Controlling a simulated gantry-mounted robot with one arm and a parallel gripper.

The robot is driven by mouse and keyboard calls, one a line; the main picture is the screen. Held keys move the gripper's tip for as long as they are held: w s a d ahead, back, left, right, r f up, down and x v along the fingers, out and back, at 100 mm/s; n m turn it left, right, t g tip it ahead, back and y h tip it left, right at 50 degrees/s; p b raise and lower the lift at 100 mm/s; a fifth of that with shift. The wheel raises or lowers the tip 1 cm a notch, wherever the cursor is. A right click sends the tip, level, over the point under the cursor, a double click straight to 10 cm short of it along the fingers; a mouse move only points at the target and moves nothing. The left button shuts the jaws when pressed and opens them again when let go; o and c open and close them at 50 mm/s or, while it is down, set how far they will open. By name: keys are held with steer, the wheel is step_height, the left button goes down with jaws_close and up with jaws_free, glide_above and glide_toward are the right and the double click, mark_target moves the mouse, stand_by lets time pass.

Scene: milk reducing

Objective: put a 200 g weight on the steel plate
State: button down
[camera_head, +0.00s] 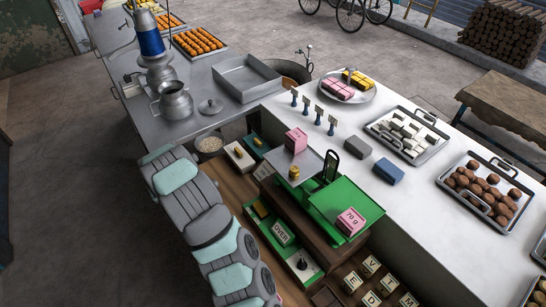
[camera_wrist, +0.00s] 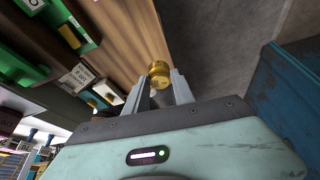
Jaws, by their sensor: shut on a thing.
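In the wrist view my gripper (camera_wrist: 161,84) is shut on a brass weight (camera_wrist: 159,69), held at the fingertips. Its mass marking is not readable. In the head view only the back of my arm shows clearly; the fingers and the held weight are hidden. The steel plate (camera_head: 313,163) is the grey square pan of the scale, at the middle. A small brass weight (camera_head: 293,173) stands near its front edge, and a pink pack (camera_head: 296,139) is at its back. My arm is left of the plate, apart from it.
A green pan (camera_head: 330,207) holds a pink pack (camera_head: 350,221) marked with grams. A green tray (camera_head: 281,235) labelled OVER lies below. White (camera_head: 238,154) and teal (camera_head: 257,143) trays hold small brass weights. A black upright (camera_head: 330,165) rises beside the steel plate.

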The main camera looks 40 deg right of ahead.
steer(key=w+d+r+m+b, duration=0.15)
steer(key=d+r, duration=0.25)
steer(key=d, duration=0.5)
steer(key=w+d+r, duration=0.2)
steer(key=d+r, duration=0.2)
steer(key=d, duration=0.5)
steer(key=s+d+r+b, duration=0.1)
steer(key=s+d+r, duration=0.35)
steer(key=d, duration=0.25)
steer(key=s+d+r+b, duration=0.1)
steer(key=s+d+r, duration=0.2)
steer(key=d+r, duration=0.4)
steer(key=shift+h, duration=0.3)
steer(key=f+p, duration=0.1)
steer(key=f, duration=0.5)
steer(key=f+p, duration=0.1)
steer(key=f, duration=0.6)
steer(key=f+p, duration=0.1)
steer(key=f, duration=0.6)
steer(key=shift+w+d+f+p, duration=0.15)
steer(key=shift+d+f+p, duration=0.1)
steer(key=shift+p, duration=0.15)
steer(key=shift+w, duration=0.1)
